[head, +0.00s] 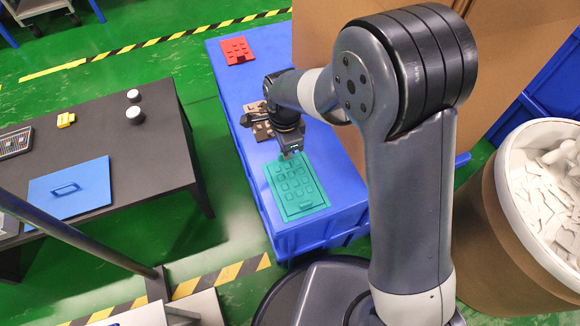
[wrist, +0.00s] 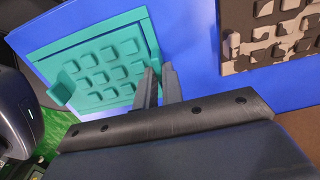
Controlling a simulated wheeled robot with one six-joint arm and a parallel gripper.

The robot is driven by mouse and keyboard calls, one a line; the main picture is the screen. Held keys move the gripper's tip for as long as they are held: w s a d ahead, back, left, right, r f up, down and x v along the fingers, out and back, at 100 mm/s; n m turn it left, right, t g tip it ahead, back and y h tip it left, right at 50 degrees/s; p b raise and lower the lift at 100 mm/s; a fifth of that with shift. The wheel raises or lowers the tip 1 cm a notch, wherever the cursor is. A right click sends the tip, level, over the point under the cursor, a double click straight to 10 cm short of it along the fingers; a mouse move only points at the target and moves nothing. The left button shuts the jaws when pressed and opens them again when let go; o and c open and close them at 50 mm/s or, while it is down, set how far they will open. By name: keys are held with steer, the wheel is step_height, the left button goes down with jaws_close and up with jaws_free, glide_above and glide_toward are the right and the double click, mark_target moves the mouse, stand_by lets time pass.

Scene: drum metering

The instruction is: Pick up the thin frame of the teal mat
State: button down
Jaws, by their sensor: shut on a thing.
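The teal mat (head: 302,209) lies on the near end of the blue table, with rows of raised square blocks inside a thin frame. In the wrist view the mat (wrist: 92,36) fills the upper left, with a raised tab at each side. My gripper (head: 291,154) is at the mat's far edge in the head view. In the wrist view its two fingers (wrist: 159,76) are close together, shut on the frame beside the tab. The exact contact is partly hidden by the fingers. The mat appears to lie flat on the table.
A brown patterned mat (wrist: 282,35) lies close to the teal one. A red mat (head: 237,50) is at the table's far end. Cardboard boxes (head: 320,40) stand along the table's right side. A dark bench (head: 150,165) is at the left, across green floor.

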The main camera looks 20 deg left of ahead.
step_height(320, 180, up, 15)
steer(key=p, duration=0.7)
stand_by(0.6)
steer(key=shift+d, duration=0.1)
